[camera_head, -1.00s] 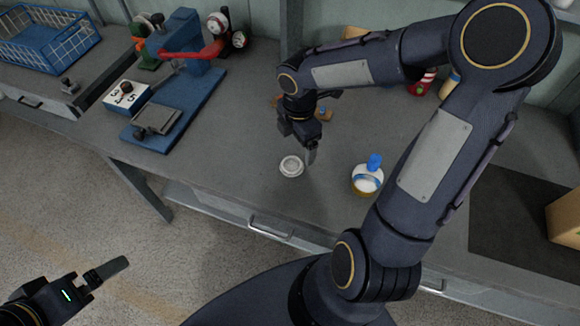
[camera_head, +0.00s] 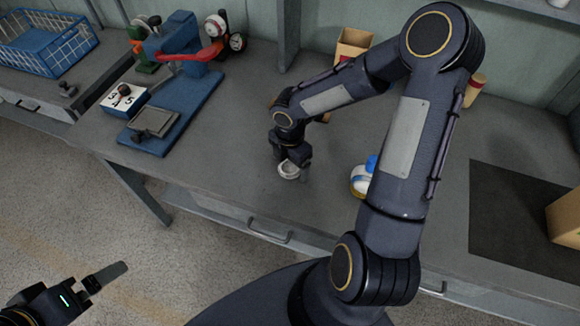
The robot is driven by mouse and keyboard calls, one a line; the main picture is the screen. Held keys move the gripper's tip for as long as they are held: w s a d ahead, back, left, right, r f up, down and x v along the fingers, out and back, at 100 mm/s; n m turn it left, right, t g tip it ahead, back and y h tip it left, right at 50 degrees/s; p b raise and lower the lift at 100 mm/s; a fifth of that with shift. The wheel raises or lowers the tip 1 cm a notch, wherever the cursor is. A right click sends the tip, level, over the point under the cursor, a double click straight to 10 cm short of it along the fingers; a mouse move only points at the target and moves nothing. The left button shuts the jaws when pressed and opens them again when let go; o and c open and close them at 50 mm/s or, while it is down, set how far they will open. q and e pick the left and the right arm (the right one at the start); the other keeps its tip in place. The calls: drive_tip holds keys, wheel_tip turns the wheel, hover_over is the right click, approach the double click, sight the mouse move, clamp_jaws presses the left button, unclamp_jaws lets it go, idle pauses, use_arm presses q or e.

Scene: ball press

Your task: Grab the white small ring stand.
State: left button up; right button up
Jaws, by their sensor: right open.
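The white small ring stand (camera_head: 288,171) is a small round white ring on the grey workbench, near its front edge. My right gripper (camera_head: 296,165) is directly over and around the ring stand and points down. It is open, and its fingers partly hide the ring's upper and right side. Whether the fingers touch the ring cannot be told. My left gripper (camera_head: 104,278) is at the bottom left, over the floor and away from the bench. Only one finger shows clearly there.
A bottle with a blue cap (camera_head: 361,181) stands right of the ring, partly behind my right arm. A cardboard box (camera_head: 353,43) stands behind. The bench left of the ring is clear.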

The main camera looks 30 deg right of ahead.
drive_tip(key=shift+c, duration=0.3)
drive_tip(key=c, duration=1)
drive_tip(key=shift+r, duration=0.1)
